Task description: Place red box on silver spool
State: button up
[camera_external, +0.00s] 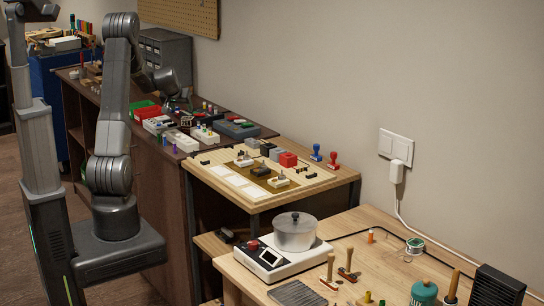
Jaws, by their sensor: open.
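A small red box (288,159) sits on the light wooden table, among grey and dark blocks at the back of its board. A small silvery spool with green on it (415,243) stands on the front wooden bench near the wall; it looks like the silver spool, but it is small in view. My gripper (186,98) is over the dark bench at the back, far from both. It is open and small in view, its fingertips hard to make out against the clutter. I see nothing held in it.
The dark bench (258,132) is crowded with green and red bins (148,112), boxes and small parts. A silver pot on a white heater (295,232) stands between the table and the spool.

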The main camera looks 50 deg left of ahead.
aim_at(187, 118)
jog(key=x, duration=1.2)
jog(key=shift+w+f+b, duration=0.1)
jog(key=shift+f+b, duration=0.25)
jog(key=shift+f, duration=0.15)
jog(key=c, duration=0.8)
jog(key=shift+c, duration=0.6)
jog(key=shift+r, duration=0.15)
